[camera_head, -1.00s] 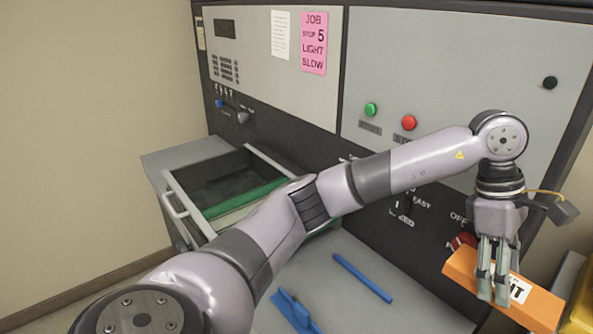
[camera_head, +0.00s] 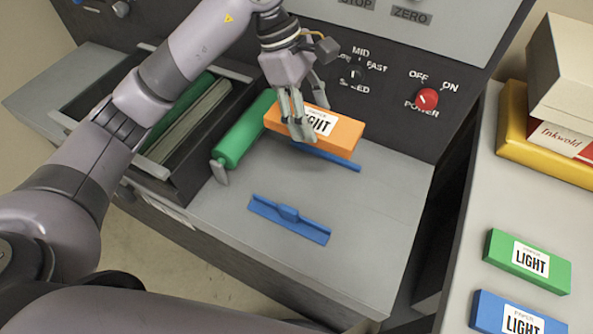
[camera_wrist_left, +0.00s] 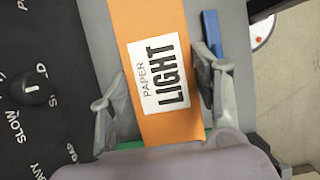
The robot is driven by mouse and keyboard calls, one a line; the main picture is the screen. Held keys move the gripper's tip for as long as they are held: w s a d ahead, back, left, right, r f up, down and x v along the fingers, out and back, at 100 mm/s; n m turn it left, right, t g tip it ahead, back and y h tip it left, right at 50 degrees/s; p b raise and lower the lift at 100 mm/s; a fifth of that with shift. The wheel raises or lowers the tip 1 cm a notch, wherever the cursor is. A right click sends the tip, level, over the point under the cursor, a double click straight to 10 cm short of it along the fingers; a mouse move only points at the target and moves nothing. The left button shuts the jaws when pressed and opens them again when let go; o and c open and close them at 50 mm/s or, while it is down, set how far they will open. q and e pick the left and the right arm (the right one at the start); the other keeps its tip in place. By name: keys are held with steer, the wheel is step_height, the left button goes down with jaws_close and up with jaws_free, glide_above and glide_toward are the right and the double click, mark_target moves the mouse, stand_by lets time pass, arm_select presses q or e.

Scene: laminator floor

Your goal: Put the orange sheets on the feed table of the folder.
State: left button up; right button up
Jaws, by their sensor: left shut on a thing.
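The orange sheets (camera_head: 341,134) form a flat block with a white LIGHT label. My left gripper (camera_head: 302,130) is shut on the orange sheets, with fingers on both sides of the block. The wrist view also shows the orange sheets (camera_wrist_left: 133,22) between the fingers of my left gripper (camera_wrist_left: 162,90). The block is over the back part of the grey feed table (camera_head: 370,205), near a blue rail (camera_head: 335,160). I cannot tell whether it touches the table. My right gripper is not in view.
A green roller (camera_head: 240,138) lies left of the block. A blue guide (camera_head: 288,219) is on the front of the table. On the right surface are a green LIGHT pack (camera_head: 500,245), a blue LIGHT pack (camera_head: 490,312) and stacked boxes (camera_head: 560,75). A red power knob (camera_head: 427,98) is behind.

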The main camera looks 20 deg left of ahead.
arm_select(q)
step_height(320, 180, down, 18)
steer(key=p, duration=0.4)
steer(key=shift+d+r, duration=0.1)
steer(key=shift+r, duration=0.05)
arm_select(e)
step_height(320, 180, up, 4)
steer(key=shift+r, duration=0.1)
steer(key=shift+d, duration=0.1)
arm_select(q)
steer(key=shift+f, duration=0.25)
steer(key=o, duration=1.4)
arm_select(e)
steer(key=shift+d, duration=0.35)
